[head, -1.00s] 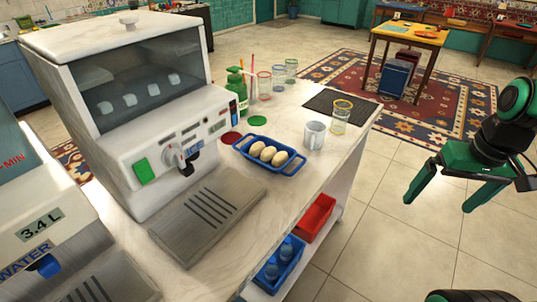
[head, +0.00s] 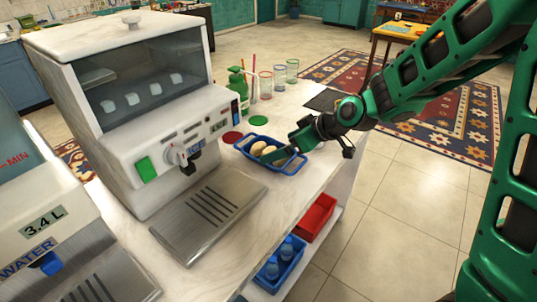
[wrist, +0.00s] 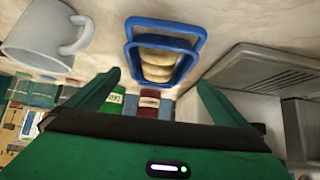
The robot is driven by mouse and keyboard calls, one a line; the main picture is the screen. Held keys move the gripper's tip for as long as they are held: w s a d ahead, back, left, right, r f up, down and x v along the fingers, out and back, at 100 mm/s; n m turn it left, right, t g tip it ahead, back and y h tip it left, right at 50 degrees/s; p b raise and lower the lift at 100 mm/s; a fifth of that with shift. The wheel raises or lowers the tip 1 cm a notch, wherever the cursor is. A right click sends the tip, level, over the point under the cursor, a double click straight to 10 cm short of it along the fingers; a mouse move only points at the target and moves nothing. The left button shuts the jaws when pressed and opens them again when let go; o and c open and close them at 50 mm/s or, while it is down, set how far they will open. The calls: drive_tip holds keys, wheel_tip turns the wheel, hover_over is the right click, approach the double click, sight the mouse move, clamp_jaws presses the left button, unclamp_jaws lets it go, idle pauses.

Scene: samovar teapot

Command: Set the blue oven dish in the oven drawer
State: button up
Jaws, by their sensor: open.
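The blue oven dish (head: 293,166) sits on the pale counter with several rounded, light tan items in it. In the wrist view the dish (wrist: 131,62) is upper centre, its near end just beyond and between my finger tips. My gripper (head: 284,156) is open over the near right end of the dish in the head view and hides part of it. In the wrist view the fingers (wrist: 158,82) stand apart with nothing between them. I cannot tell whether they touch the dish. I cannot make out an oven drawer.
A white mug (wrist: 42,38) stands beside the dish, left in the wrist view. A white dispenser with a grey drip tray (head: 208,212) is to the left. A green pump bottle (head: 238,88) and glasses (head: 279,75) stand behind. Red (head: 314,217) and blue (head: 279,262) bins sit on the shelf below.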

sight(270, 149)
drive_tip(key=shift+w+x, duration=0.1)
drive_tip(key=shift+x, duration=1.65)
drive_tip(key=shift+w+x, duration=0.15)
drive_tip(key=shift+x, duration=1.55)
drive_tip(key=shift+r, duration=0.1)
drive_tip(key=c, duration=1.4)
drive_tip(key=shift+r, duration=0.1)
drive_tip(key=shift+c, duration=0.2)
